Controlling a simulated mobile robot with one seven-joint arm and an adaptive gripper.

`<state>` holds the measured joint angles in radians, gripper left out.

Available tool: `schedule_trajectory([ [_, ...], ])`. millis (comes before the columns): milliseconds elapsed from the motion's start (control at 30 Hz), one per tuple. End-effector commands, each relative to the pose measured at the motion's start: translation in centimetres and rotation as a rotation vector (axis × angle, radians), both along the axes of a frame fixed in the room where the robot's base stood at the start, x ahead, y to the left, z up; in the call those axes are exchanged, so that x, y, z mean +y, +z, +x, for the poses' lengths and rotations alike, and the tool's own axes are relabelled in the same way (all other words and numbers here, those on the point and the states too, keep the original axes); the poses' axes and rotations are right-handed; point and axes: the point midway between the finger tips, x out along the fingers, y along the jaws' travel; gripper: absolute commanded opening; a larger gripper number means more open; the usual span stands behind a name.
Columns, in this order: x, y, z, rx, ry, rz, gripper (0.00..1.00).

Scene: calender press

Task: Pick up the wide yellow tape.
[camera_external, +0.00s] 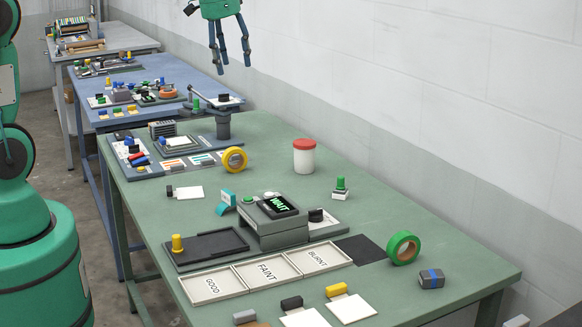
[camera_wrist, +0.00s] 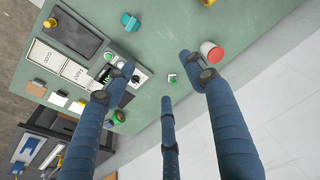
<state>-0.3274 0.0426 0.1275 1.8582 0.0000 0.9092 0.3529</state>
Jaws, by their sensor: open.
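The wide yellow tape (camera_external: 234,160) is a yellow roll standing on its edge on the green table, toward its far end in the external view. In the wrist view a small yellow patch (camera_wrist: 208,2) shows at the top edge; it is cut off, so I cannot tell for sure that it is the tape. My gripper (camera_external: 230,62) hangs high above the table near the wall, its blue fingers pointing down, apart from the tape. In the wrist view its fingers (camera_wrist: 160,76) are spread and empty.
A red-lidded white jar (camera_external: 304,157) stands right of the tape. A teal dispenser (camera_external: 226,202) stands nearer the camera. A grey device (camera_external: 277,222), a green tape roll (camera_external: 403,248) and labelled trays (camera_external: 267,270) are nearer still. A post with an arm (camera_external: 223,122) stands behind the tape.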

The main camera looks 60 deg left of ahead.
Motion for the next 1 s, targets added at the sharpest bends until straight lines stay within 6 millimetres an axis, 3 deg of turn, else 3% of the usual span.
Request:
schedule_trajectory([
  [200,5.1,-3.9,3.6,0.048,0.001,-0.008,0.55],
  [500,12.1,-10.3,7.1,0.108,-0.004,-0.023,0.55],
  [800,19.0,-17.9,9.0,0.163,-0.010,-0.047,0.55],
  [1000,22.1,-21.8,9.3,0.187,-0.015,-0.059,0.55],
])
